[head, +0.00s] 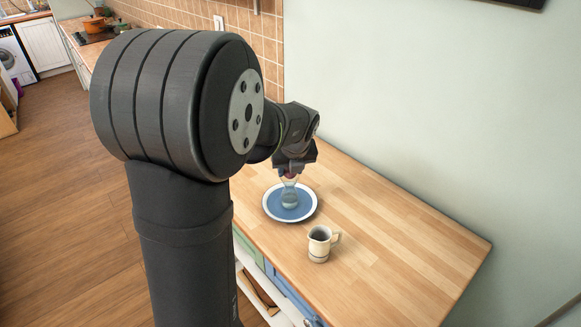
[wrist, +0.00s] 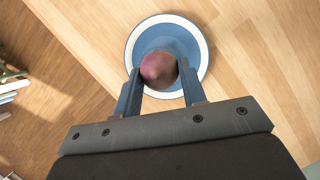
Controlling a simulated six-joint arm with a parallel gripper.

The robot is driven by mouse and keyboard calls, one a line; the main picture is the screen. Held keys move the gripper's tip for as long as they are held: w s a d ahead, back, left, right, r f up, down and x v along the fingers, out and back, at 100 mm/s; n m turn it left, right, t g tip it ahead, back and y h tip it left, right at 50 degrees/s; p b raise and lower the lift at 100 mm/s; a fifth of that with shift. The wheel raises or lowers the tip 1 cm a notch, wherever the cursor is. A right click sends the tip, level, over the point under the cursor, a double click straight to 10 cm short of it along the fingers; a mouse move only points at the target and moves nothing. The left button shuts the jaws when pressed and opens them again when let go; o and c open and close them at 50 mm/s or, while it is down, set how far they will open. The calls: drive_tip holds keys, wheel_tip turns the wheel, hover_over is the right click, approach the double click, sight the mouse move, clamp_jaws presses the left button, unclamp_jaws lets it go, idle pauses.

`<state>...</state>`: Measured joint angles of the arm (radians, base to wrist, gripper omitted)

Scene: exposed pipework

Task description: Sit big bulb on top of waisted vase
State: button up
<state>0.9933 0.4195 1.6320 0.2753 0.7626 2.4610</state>
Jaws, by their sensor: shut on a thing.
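The waisted vase (head: 290,198) is clear glass and stands upright on a blue plate with a white rim (head: 267,213). The big bulb (wrist: 158,70) is round and purplish-pink, held between the fingers of my gripper (wrist: 160,82) in the wrist view. In the head view, my gripper (head: 290,172) is right over the vase, and a little of the reddish bulb shows between its fingers at the vase's mouth. I cannot tell whether the bulb touches the rim. In the wrist view the bulb and fingers hide most of the vase.
The counter to the right is clear. A tiled wall (head: 262,50) and a pale wall (head: 400,90) rise behind.

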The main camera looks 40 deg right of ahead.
drive_tip(key=shift+f, duration=0.1)
drive_tip(key=o, duration=1)
drive_tip(key=v, duration=1.7)
drive_tip(key=shift+r, duration=0.2)
drive_tip(key=shift+d+f, duration=0.1)
drive_tip(key=x, duration=1.7)
drive_tip(key=shift+f, duration=0.15)
